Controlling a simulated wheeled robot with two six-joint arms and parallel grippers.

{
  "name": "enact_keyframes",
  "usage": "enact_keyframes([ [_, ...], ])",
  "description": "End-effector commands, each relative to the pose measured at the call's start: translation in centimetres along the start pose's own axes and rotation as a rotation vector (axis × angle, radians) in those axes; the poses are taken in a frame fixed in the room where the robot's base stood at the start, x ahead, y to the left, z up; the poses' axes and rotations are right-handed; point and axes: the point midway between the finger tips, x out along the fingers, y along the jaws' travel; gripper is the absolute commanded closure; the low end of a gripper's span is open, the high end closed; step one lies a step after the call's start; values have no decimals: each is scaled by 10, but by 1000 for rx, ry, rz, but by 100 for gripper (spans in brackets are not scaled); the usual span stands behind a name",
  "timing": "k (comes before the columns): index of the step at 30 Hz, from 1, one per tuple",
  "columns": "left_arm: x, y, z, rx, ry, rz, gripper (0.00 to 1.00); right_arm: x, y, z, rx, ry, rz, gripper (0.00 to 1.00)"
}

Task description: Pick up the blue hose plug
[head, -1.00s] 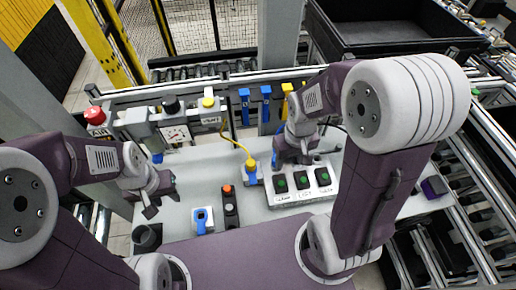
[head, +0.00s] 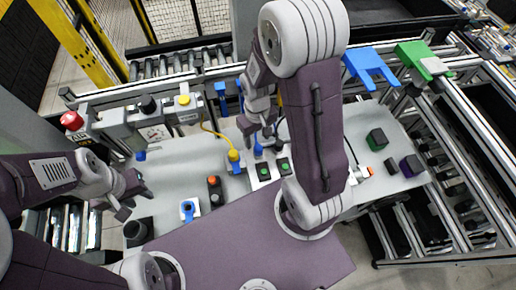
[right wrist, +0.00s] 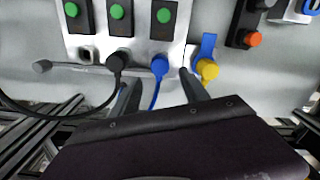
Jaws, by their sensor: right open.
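The blue hose plug (right wrist: 160,66) with its blue hose sits at the lower edge of the light panel (right wrist: 82,42) in the right wrist view. My right gripper (right wrist: 160,92) is open, with one finger on each side of the blue hose, just short of the plug; contact cannot be told. In the head view, the blue plug (head: 258,151) shows just below my right gripper (head: 258,130). My left gripper (head: 130,197) appears open and empty, over the left part of the bench, away from the plug.
A yellow plug (right wrist: 207,70) in a blue holder is close beside the right finger. A black plug (right wrist: 117,62) with a black cable is close on the other side.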

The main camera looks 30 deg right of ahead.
Motion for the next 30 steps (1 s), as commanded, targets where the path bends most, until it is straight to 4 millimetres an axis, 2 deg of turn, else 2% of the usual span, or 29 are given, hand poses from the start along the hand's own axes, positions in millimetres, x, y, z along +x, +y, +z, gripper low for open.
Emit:
enact_keyframes([
  [4, -3, 0, 0, 0, 0, 0, 64, 10, 0, 3, 0, -6, -1, 47],
  [10, -7, 0, -1, 0, 0, 0, 64, 45, -1, 6, 0, -5, -1, 47],
  [18, -7, 0, -1, 0, 0, 0, 64, 52, -1, 4, 0, 0, 0, 47],
  [19, -7, 0, -1, 0, 0, 0, 64, 52, -1, 4, 0, 0, 0, 50],
  [24, -7, 0, -1, 0, 0, 0, 64, 52, -1, 4, 0, 0, 0, 97],
  [25, -7, 0, -1, 0, 0, 0, 64, 52, -1, 4, 0, 0, 0, 100],
  [30, -7, 0, -1, 0, 0, 0, 64, 52, -1, 4, 0, 0, 0, 100],
])
